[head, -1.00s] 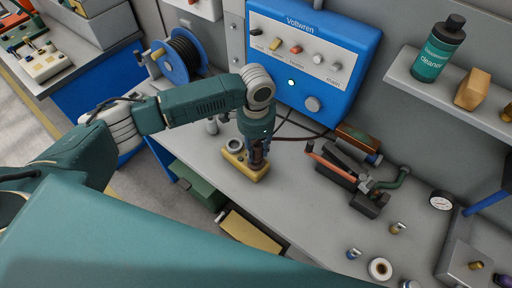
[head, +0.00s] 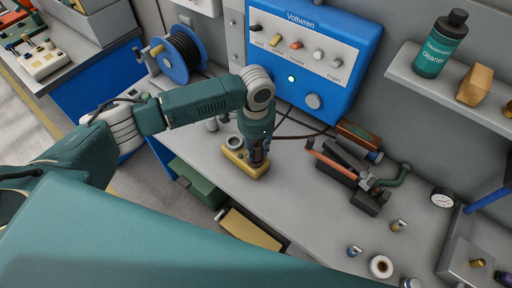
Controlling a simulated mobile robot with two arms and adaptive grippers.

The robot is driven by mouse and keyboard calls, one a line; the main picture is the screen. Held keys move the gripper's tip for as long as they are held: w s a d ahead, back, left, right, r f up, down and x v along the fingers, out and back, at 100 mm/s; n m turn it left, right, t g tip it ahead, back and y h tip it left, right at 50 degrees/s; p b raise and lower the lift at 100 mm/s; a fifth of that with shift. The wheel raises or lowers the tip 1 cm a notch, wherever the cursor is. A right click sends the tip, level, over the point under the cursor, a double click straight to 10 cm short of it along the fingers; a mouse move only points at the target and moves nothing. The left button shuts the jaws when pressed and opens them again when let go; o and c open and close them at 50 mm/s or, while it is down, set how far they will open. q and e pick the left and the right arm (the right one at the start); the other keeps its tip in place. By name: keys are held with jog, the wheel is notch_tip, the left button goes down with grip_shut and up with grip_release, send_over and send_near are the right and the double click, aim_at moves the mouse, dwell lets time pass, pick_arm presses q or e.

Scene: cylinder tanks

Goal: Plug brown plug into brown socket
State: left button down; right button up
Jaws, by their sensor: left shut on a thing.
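My left gripper (head: 258,158) points down at the right end of a yellow block (head: 237,168) on the grey bench. It is shut on a narrow dark brown thing, apparently the brown plug, mostly hidden between the fingers. Whether its lower end touches the block or sits in it, I cannot tell. A grey ring (head: 234,143) stands on the block's left end. Dark cables (head: 296,137) run from near the gripper to the right and up towards the blue panel. I cannot make out a brown socket for certain. My right gripper is not in view.
A blue Voltwren panel (head: 345,36) with several coloured fittings stands behind the gripper. A black and orange clamp-like tool (head: 348,168) lies to the right, beside a brown box (head: 357,134). A cable reel (head: 181,56) stands at left.

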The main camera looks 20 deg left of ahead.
pick_arm(q)
jog(key=shift+f, duration=0.55)
jog(key=c, duration=1.2)
grip_release()
jog(key=shift+r, duration=0.1)
notch_tip(320, 180, up, 12)
jog(key=shift+f, duration=0.1)
jog(key=shift+f, duration=0.1)
